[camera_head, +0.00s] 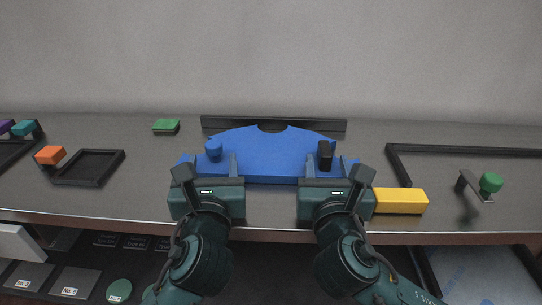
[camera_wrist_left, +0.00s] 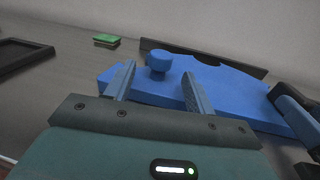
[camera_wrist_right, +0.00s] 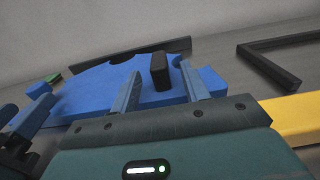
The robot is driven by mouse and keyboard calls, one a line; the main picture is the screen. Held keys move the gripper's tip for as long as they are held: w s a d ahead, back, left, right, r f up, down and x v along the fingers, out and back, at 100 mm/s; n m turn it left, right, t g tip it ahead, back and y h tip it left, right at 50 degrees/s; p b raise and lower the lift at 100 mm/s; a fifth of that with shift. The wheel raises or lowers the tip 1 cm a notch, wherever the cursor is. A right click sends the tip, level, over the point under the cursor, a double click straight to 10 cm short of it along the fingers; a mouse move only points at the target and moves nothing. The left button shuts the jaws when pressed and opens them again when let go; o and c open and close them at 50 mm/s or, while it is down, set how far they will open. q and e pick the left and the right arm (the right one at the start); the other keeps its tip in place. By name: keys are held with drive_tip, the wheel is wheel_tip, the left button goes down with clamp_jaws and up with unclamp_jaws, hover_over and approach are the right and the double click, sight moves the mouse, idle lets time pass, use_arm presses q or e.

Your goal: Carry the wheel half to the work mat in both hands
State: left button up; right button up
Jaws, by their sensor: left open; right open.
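The blue wheel half (camera_head: 270,150) lies flat on the grey table at the middle, its rounded side with a notch facing the back. A round blue knob (camera_head: 213,150) stands on its left part and a black upright handle (camera_head: 325,154) on its right part. My left gripper (camera_head: 210,165) is open at the front edge, its fingers pointing toward the knob, which also shows between them in the left wrist view (camera_wrist_left: 159,64). My right gripper (camera_head: 325,166) is open, its fingers on either side of the line to the black handle (camera_wrist_right: 160,71). I cannot tell whether the fingers touch the wheel half.
A black bar (camera_head: 222,122) stands behind the wheel half. A yellow block (camera_head: 401,200) lies close beside my right gripper. A black corner frame (camera_head: 398,166) and a green knob on a bracket (camera_head: 490,183) are at right. A black tray (camera_head: 88,167), an orange block (camera_head: 50,155) and a green block (camera_head: 166,126) are at left.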

sight(213, 154)
use_arm(q)
drive_tip(key=shift+w+a, duration=0.15)
drive_tip(key=shift+w, duration=1.2)
drive_tip(key=shift+w+a, duration=0.15)
drive_tip(key=shift+w, duration=1.15)
use_arm(e)
drive_tip(key=shift+w+d, duration=0.1)
drive_tip(key=shift+w, duration=2.6)
use_arm(q)
drive_tip(key=c, duration=0.9)
use_arm(e)
drive_tip(key=c, duration=0.9)
use_arm(q)
clamp_jaws()
use_arm(e)
clamp_jaws()
use_arm(q)
drive_tip(key=shift+r, duration=0.1)
use_arm(e)
drive_tip(key=shift+r, duration=0.1)
